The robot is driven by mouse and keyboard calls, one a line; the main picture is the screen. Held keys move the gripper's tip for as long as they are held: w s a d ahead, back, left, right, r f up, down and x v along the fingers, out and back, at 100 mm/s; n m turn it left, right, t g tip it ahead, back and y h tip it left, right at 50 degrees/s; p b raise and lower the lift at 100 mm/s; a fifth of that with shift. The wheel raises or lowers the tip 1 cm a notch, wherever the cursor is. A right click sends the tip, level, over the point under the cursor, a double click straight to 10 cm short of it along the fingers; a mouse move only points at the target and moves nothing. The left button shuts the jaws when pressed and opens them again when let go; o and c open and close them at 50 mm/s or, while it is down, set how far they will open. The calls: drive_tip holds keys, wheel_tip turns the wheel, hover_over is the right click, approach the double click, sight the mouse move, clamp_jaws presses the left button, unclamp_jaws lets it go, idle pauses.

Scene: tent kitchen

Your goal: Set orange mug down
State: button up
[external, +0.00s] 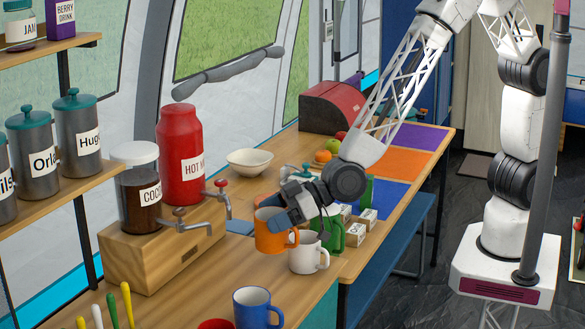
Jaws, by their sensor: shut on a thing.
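The orange mug (272,236) is upright near the middle of the wooden counter, in front of the drink dispensers. My gripper (272,212) reaches in from the upper right and is shut on the mug at its rim. I cannot tell whether the mug's base touches the counter or hangs just above it.
A wooden dispenser stand (165,250) with taps is left of the orange mug. A blue mug (257,308) and a red item (216,324) are at the front. A white bowl (249,162) stands behind. Small boxes (362,225) lie at right. Counter between orange and blue mugs is clear.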

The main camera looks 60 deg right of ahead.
drive_tip(key=w+d+f+m+t+h, duration=0.1)
drive_tip(key=w+d, duration=0.4)
drive_tip(key=d, duration=0.8)
drive_tip(key=w+d+m+h, duration=0.2)
drive_tip(key=w+d, duration=0.4)
drive_tip(key=d, duration=0.6)
drive_tip(key=w+d+f+m+t+h, duration=0.1)
drive_tip(key=w+d, duration=0.4)
drive_tip(key=d, duration=0.8)
drive_tip(key=s+d+f+m+h, duration=0.1)
drive_tip(key=s+d+m+h, duration=0.2)
drive_tip(key=d, duration=2.1)
drive_tip(key=s+d+f+t, duration=0.1)
drive_tip(key=s+d, duration=0.2)
drive_tip(key=d, duration=0.4)
drive_tip(key=s+d+f, duration=0.3)
drive_tip(key=s+f, duration=0.1)
drive_tip(key=s, duration=0.5)
drive_tip(key=s+d+f, duration=0.4)
drive_tip(key=s, duration=0.5)
drive_tip(key=shift+s+f, duration=0.2)
drive_tip(key=shift+f, duration=0.1)
drive_tip(key=shift+w, duration=0.15)
drive_tip(key=w+d, duration=0.2)
drive_tip(key=w, duration=0.5)
drive_tip(key=w+d+f, duration=0.1)
drive_tip(key=w+d, duration=0.2)
drive_tip(key=w, duration=0.5)
drive_tip(key=shift+f, duration=0.25)
